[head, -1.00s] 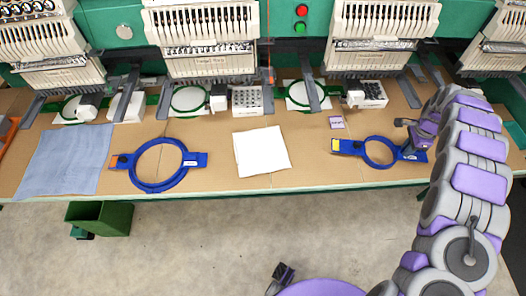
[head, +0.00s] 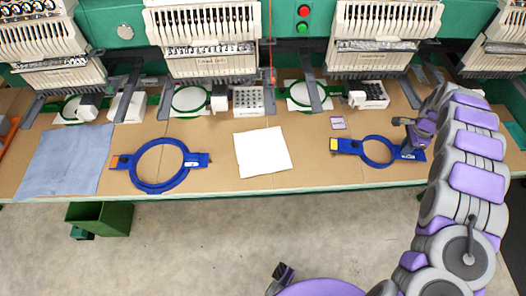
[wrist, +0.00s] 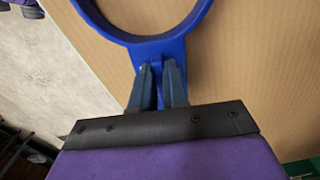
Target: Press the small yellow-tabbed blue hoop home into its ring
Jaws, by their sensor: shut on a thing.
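The small blue hoop (head: 351,147) lies at the right of the table, near its front edge. Its yellow tab (head: 334,144) points left. My gripper (head: 407,146) is at the hoop's right end. In the wrist view, my gripper (wrist: 160,80) is shut on the blue end piece where it joins the round band (wrist: 150,46). The yellow tab is out of that view. I cannot tell the hoop apart from a separate ring, nor how deep it sits. My fingers hide part of the end piece.
A larger blue hoop (head: 136,178) lies left, beside blue cloth (head: 64,160). White cloth (head: 262,152) lies mid-table. Embroidery machines (head: 205,42) line the back. A green bin (head: 100,217) stands below the table.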

